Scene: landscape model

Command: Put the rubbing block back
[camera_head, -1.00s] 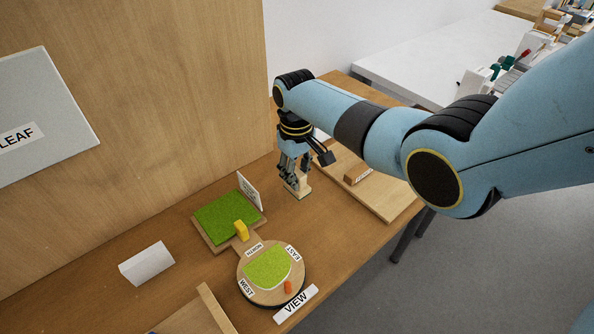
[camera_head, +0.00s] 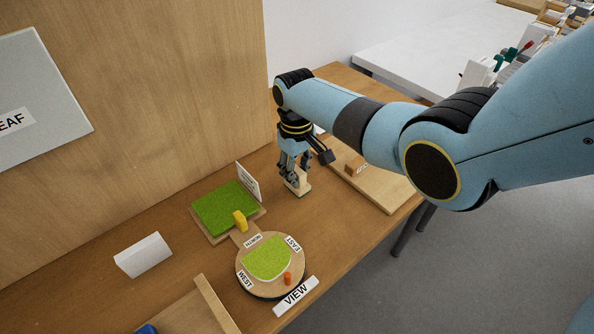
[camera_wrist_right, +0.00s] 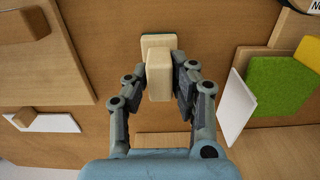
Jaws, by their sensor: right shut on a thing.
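The rubbing block, a pale wooden block on a wider base with a green edge, is in the head view (camera_head: 301,186), right of the green square board. In the right wrist view it (camera_wrist_right: 159,75) stands between the fingers. My right gripper (camera_head: 293,181) points down and is shut on the block's sides; it also shows in the wrist view (camera_wrist_right: 160,84). The block is at or very near the table top; I cannot tell whether it touches. My left gripper is not in view.
A wooden board (camera_head: 385,190) with a small block (camera_head: 355,167) on it lies right of the gripper. A green square board (camera_head: 224,207) with an upright white card (camera_head: 248,182) is close on the left. A round turntable (camera_head: 270,262) stands in front. Bare table lies between.

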